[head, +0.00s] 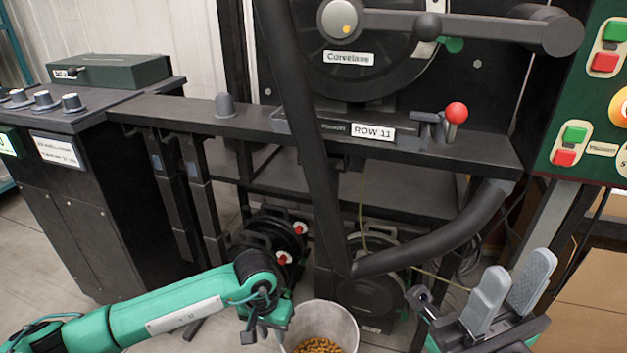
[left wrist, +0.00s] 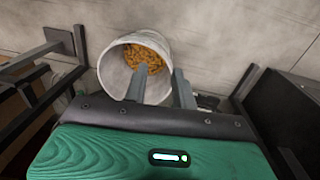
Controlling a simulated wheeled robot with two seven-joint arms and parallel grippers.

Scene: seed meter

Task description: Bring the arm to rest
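My left arm (head: 170,318) reaches in from the left of the head view, and its gripper (head: 264,333) points down beside the left rim of a pale bucket (head: 345,319). In the left wrist view, the two grey fingers (left wrist: 160,87) are apart with nothing clearly held between them. They overlap the bucket (left wrist: 112,72) and its right edge; I cannot tell whether they touch it. My right gripper (head: 510,283) is at the lower right of the head view, its two grey fingers apart and empty, pointing up.
The bucket holds yellow-brown seeds (head: 318,346). A black machine with a "ROW 11" label (head: 373,132) and a red-knobbed lever (head: 456,113) stands ahead. A green button panel (head: 600,150) is at right, a dark cabinet (head: 95,210) at left. Bare floor shows at lower left.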

